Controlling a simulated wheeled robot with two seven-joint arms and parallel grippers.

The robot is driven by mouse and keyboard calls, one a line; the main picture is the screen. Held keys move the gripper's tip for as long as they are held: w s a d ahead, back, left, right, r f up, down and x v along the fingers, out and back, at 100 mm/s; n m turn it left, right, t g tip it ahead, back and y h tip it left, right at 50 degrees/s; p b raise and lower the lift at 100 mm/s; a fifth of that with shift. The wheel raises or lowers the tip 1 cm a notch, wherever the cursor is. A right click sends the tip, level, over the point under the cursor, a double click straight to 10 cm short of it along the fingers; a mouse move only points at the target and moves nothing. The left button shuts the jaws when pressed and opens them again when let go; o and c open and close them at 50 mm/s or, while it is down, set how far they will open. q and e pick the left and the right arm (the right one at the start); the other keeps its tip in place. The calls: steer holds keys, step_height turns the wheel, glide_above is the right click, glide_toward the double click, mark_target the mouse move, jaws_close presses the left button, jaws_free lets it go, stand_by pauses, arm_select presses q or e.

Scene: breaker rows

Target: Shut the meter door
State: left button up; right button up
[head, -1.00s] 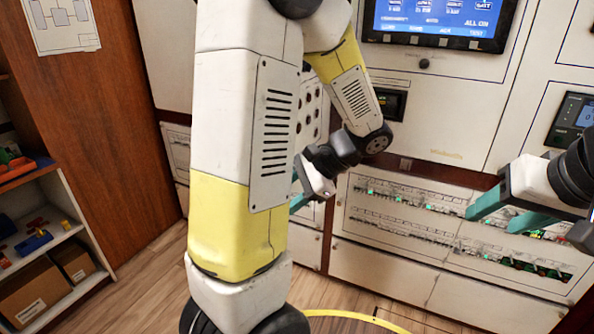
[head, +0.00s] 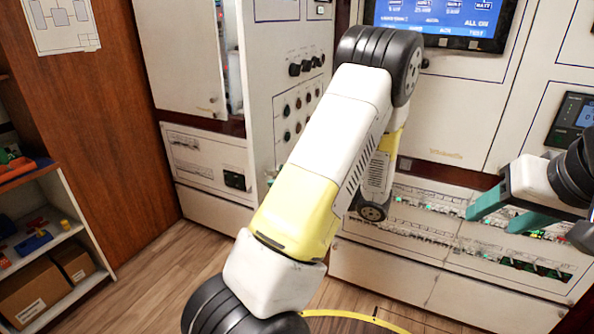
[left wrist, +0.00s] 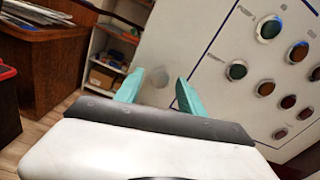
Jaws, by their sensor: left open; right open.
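A white door (head: 178,58), which looks like the meter door, is at the upper left of the head view. A dark gap with parts inside shows along its right edge, so it stands ajar. My left gripper is hidden behind my own arm in the head view. In the left wrist view, its teal fingers (left wrist: 159,90) are apart with nothing between them, in front of a white panel. I cannot tell its distance from the door. My right gripper (head: 508,208) is open and empty at the right, in front of the breaker rows (head: 425,212).
A panel of knobs and round buttons (head: 296,110) stands right of the door; buttons also fill the right of the left wrist view (left wrist: 268,88). A blue screen (head: 432,18) is above. A shelf with boxes (head: 50,270) is at left. The wooden floor (head: 150,280) is clear.

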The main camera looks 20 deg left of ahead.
arm_select(q)
steer(key=shift+a, duration=1.15)
steer(key=shift+c, duration=0.2)
jaws_close()
stand_by(0.4)
